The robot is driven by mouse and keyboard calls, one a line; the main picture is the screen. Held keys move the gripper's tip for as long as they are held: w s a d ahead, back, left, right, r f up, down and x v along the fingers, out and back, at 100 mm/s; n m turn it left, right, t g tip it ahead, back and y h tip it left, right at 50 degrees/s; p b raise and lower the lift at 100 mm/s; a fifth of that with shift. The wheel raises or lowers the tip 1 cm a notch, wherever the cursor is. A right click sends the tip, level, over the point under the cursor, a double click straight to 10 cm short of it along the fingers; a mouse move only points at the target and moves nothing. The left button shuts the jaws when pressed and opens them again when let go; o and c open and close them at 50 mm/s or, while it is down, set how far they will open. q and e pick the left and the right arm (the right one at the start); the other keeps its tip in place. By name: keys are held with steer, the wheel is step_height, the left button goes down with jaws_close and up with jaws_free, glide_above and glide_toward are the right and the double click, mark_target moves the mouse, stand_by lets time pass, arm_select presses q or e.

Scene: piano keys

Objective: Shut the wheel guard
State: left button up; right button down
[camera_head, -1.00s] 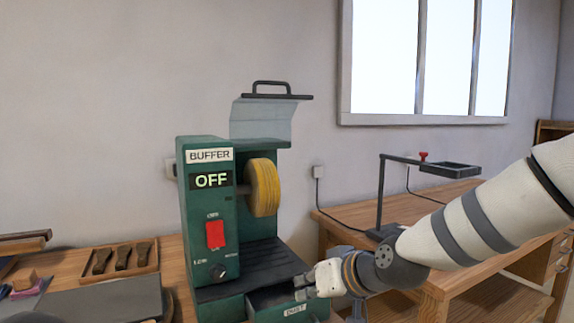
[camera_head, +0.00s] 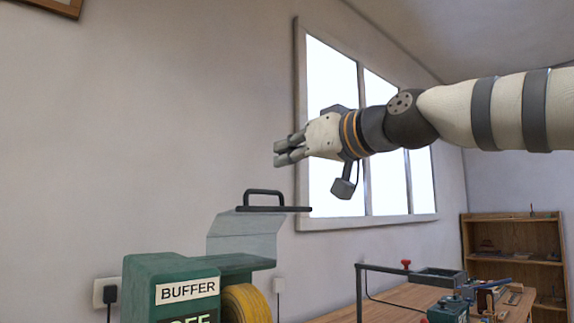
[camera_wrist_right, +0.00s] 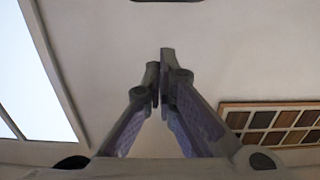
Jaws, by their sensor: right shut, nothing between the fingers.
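The wheel guard (camera_head: 243,236) is a clear, curved shield, raised above the green buffer (camera_head: 160,279) in the head view. A dark handle (camera_head: 263,199) stands on the plate along its top edge. The yellow wheel (camera_head: 246,303) shows below it, cut off by the bottom edge. My right gripper (camera_head: 284,152) is shut and empty, in the air above the handle and apart from it. In the right wrist view its fingers (camera_wrist_right: 160,75) meet with nothing between them. My left gripper is not in view.
A window (camera_head: 329,176) is in the wall behind my right arm. At the lower right are a workbench (camera_head: 402,297) with a dark stand (camera_head: 361,290) and a wooden shelf (camera_head: 513,250). The air left of my gripper is clear.

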steer(key=x, duration=0.7)
steer(key=shift+w+f, duration=0.1)
steer(key=shift+f, duration=0.2)
steer(key=shift+s+d+f, duration=0.1)
steer(key=shift+s+f, duration=0.05)
steer(key=shift+s, duration=0.25)
steer(key=shift+s+d+f+p, duration=0.4)
steer(key=shift+s+d+f, duration=0.2)
steer(key=shift+s+f, duration=0.2)
steer(key=shift+f, duration=0.45)
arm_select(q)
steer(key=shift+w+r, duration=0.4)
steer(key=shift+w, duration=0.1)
arm_select(e)
steer(key=shift+w+f, duration=0.1)
steer(key=shift+w, duration=0.05)
